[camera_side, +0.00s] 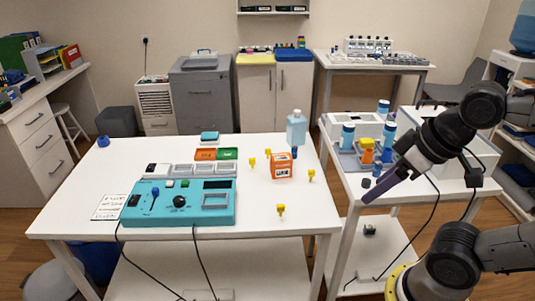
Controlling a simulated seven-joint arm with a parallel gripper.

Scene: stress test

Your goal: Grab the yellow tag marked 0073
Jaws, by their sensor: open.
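Several small yellow tags stand on the white table: one (280,209) near the front right, one (311,174) at the right, one (252,161) left of an orange box, and one (268,153) behind it. Their markings are too small to read, so I cannot tell which is 0073. My gripper (370,199) points down and left at the end of a purple-grey section, above the gap between the white table and the right-hand side table. It is open, apart from all the tags, and nothing shows in it. Its fingers are hard to make out.
A teal control panel (180,203) with cables fills the white table's (262,222) left front. The side table (352,183) holds blue bottles and a grey tray. The front right tabletop is mostly clear.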

